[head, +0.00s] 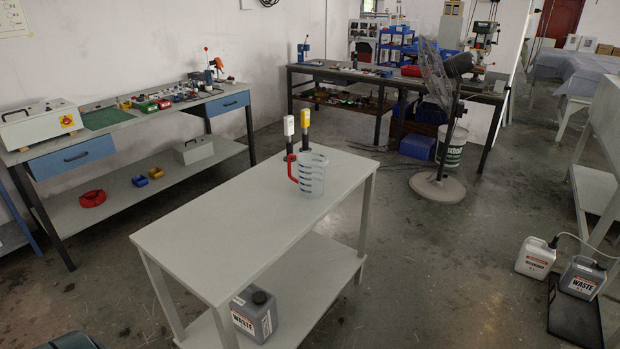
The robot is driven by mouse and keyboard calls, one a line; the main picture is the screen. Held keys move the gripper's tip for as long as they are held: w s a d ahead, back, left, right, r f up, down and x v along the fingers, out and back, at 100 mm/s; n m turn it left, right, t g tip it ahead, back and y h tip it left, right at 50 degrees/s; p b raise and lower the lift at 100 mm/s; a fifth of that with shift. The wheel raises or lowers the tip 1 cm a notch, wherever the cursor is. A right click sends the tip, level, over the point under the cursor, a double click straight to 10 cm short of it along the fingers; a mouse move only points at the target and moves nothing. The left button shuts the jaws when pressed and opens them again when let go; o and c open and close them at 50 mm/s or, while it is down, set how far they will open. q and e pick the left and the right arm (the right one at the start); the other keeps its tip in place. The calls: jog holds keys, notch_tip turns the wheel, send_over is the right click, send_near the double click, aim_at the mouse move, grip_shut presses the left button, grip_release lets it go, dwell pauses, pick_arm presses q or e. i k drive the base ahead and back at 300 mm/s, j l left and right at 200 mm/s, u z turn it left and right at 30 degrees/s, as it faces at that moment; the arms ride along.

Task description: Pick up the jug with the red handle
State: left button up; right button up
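The jug (313,175) stands upright on the light grey table (235,225), toward its far end. It is clear, with stripes or markings around its wall. Its red handle (291,167) is on its left side in the head view. Neither of my grippers can be made out in this view. A dark shape at the bottom left edge cannot be identified. Nothing is touching the jug's handle.
Two dark-handled devices, one white-topped (289,126) and one yellow-topped (305,118), stand behind the jug. A waste container (254,314) sits on the table's lower shelf. The near tabletop is clear. A pedestal fan (440,120) and more waste containers (583,278) stand to the right.

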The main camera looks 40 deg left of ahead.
aim_at(305, 174)
jog(key=i+u, duration=0.1)
jog(key=u, duration=0.6)
